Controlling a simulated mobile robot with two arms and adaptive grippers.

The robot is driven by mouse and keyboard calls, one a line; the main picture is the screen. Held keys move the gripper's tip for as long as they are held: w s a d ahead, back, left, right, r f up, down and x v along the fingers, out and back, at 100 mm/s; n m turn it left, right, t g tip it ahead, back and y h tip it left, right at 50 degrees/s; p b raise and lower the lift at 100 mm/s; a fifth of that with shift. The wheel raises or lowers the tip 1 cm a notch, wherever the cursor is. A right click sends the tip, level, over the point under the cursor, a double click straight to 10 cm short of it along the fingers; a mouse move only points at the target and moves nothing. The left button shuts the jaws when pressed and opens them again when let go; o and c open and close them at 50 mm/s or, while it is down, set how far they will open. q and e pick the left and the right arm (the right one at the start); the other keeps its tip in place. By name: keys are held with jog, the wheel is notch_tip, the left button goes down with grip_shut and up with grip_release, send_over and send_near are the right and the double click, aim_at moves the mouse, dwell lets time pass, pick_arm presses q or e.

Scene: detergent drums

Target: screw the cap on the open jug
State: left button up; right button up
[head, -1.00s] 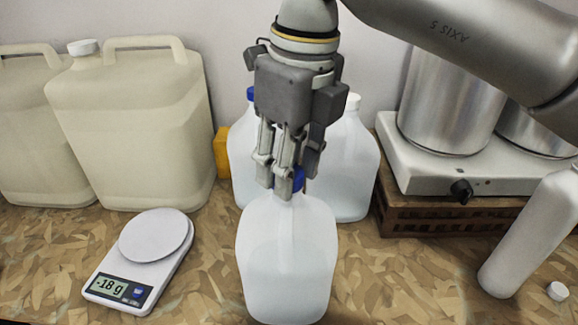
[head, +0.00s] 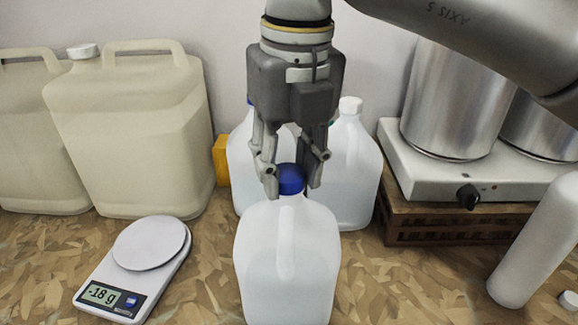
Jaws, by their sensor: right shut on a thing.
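The translucent white jug (head: 287,265) stands upright on the counter in the middle front, its handle toward me. A blue cap (head: 291,178) sits on top of its neck and looks level; I cannot tell how far it is threaded. My right gripper (head: 295,188) points down over the jug, shut on the blue cap with a finger at each side. The neck below the cap is mostly hidden. My left gripper is not in view.
Two similar jugs (head: 355,170) stand close behind. Large cream canisters (head: 130,125) and a scale (head: 137,268) reading -18 g are at left. A hot plate (head: 425,172) with metal pots, a white bottle (head: 535,245) and a small white cap (head: 569,300) are at right.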

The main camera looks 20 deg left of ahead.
jog(key=m, duration=0.1)
jog(key=m+b, duration=0.1)
jog(key=m, duration=0.1)
jog(key=shift+s+f, duration=0.1)
jog(key=shift+f, duration=0.2)
jog(key=shift+r+m, duration=0.1)
jog(key=shift+m, duration=0.3)
jog(key=shift+h, duration=0.3)
jog(key=shift+m+b, duration=0.45)
jog(key=shift+m, duration=0.25)
jog(key=m, duration=0.2)
jog(key=shift+a+m+b, duration=0.15)
jog(key=shift+m+b, duration=0.15)
jog(key=shift+b, duration=0.1)
jog(key=o, duration=1.2)
jog(key=shift+r, duration=0.1)
jog(key=shift+o, duration=0.6)
jog(key=o, duration=0.3)
